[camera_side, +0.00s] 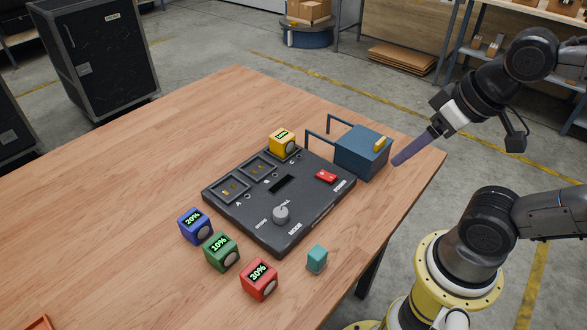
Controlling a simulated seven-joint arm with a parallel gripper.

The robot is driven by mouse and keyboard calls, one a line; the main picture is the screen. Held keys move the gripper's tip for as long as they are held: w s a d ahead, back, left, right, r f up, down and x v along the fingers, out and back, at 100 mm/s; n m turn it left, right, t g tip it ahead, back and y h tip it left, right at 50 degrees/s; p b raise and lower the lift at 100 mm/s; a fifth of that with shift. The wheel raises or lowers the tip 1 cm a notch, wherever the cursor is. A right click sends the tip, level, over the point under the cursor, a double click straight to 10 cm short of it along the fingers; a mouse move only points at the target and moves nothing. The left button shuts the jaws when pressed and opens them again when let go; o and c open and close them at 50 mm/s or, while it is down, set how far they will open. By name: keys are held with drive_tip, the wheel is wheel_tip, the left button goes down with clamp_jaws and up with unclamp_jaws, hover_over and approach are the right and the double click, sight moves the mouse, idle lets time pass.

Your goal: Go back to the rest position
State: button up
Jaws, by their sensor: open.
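My gripper (398,161) is raised at the right, pointing down and left near the blue box at the table's right edge. Its fingers overlap from this side, and nothing shows between them. A dark control panel (254,223) lies on the wooden table, with a grey knob (281,214), a red power switch (326,176) and sockets marked by letters. A yellow cube (283,142) sits at the far socket, C. The other two sockets hold no cube. Blue 20% (195,226), green 10% (221,252) and red 30% (259,280) cubes stand in front of the panel.
A blue box (361,153) with two bars and a yellow piece (379,144) on top stands behind the panel's right end. A small teal block (317,259) stands near the front edge. An orange edge (38,324) shows at lower left. The table's left side (110,200) is clear.

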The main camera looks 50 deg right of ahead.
drive_tip(key=shift+w+n, duration=0.15)
drive_tip(key=shift+n, duration=0.55)
